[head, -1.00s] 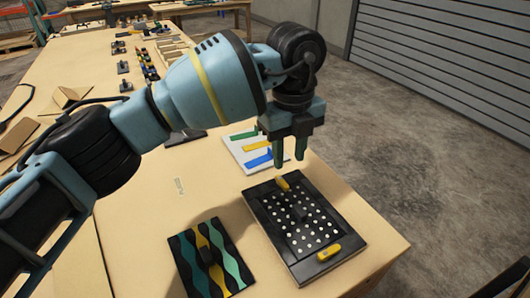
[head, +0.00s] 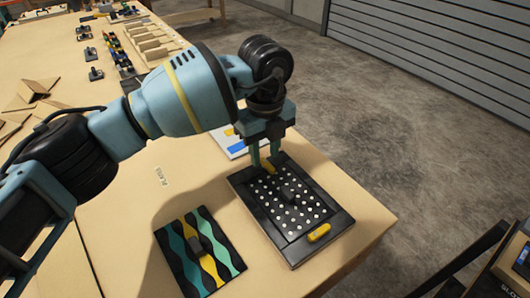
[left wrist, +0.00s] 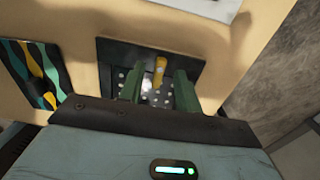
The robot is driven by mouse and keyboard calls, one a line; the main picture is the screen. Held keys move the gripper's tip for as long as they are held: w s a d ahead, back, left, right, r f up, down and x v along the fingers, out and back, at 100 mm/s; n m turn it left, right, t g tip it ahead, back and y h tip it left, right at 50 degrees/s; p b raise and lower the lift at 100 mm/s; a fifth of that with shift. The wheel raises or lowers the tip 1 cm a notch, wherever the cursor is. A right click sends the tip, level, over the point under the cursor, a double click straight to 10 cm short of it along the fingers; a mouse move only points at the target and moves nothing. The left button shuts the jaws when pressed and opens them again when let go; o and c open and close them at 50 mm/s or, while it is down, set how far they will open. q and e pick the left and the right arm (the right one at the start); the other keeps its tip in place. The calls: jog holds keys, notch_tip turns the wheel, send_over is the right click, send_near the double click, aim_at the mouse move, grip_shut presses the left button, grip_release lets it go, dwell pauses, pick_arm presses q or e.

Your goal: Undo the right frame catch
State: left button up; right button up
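The black LED console (head: 325,247), a framed panel with rows of white dots and a dark knob, lies on the table. One yellow catch (head: 319,232) sits on its near frame edge. The other yellow catch (head: 271,168) is at the far edge, partly hidden by my left gripper (head: 265,160). In the left wrist view this far catch (left wrist: 160,70) shows between the two green fingers of my left gripper (left wrist: 157,85), which are apart, with gaps on both sides. I cannot tell which catch counts as the right one. My right gripper is not in view.
A board with wavy green, yellow and black stripes (head: 181,262) lies left of the console. A white board with coloured bars (head: 229,142) lies behind it. The table's right edge is close to the console, with concrete floor beyond.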

pick_arm(q)
jog(key=shift+f, duration=0.55)
grip_shut()
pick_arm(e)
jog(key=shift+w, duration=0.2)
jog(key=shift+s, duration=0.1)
